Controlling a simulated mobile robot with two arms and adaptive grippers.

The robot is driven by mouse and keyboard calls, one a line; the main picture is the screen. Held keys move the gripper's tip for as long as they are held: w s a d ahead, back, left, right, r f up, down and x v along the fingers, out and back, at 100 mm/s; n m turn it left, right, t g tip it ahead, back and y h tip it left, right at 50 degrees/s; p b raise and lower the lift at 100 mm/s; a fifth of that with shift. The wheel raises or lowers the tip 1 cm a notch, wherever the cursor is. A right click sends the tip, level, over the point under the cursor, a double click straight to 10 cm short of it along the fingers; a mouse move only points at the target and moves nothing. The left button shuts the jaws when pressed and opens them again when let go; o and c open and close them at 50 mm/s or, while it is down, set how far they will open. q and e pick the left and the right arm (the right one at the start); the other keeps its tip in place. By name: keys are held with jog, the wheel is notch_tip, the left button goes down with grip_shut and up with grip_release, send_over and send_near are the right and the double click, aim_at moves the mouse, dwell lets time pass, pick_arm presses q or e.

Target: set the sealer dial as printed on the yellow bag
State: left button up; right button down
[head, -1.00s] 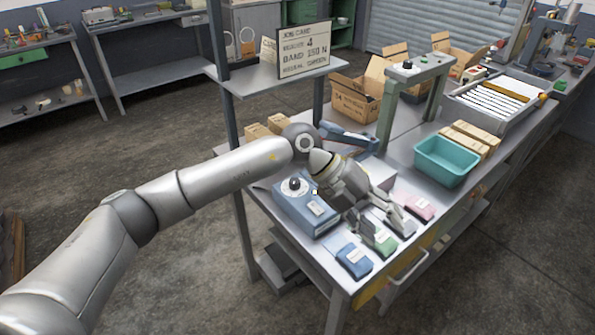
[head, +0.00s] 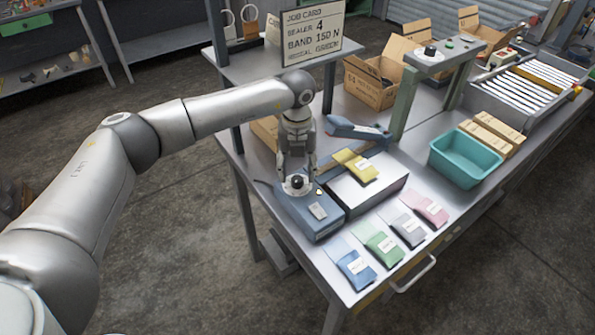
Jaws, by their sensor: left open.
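The sealer is a blue box (head: 321,225) at the near left of the bench, with a black dial (head: 297,182) on a pale round plate on its top. My left gripper (head: 297,178) points down over the dial, its open fingers on either side of the knob; I cannot tell whether they touch it. The yellow bag (head: 355,165) lies on a white-topped block (head: 366,190) just right of the sealer; its print is too small to read. My right gripper is not in view.
Blue (head: 350,264), green (head: 378,243), grey (head: 403,229) and pink (head: 426,208) bags lie along the bench's front. A blue tool (head: 357,130) lies behind the yellow bag. A teal bin (head: 465,158) and a green stand (head: 404,100) are to the right.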

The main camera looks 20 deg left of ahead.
aim_at(297, 179)
pick_arm(q)
notch_tip(297, 179, down, 3)
jog(key=shift+r+p, duration=0.1)
jog(key=shift+p, duration=0.2)
jog(key=shift+c, duration=1.4)
jog(key=c, duration=0.5)
jog(key=shift+c, duration=1.3)
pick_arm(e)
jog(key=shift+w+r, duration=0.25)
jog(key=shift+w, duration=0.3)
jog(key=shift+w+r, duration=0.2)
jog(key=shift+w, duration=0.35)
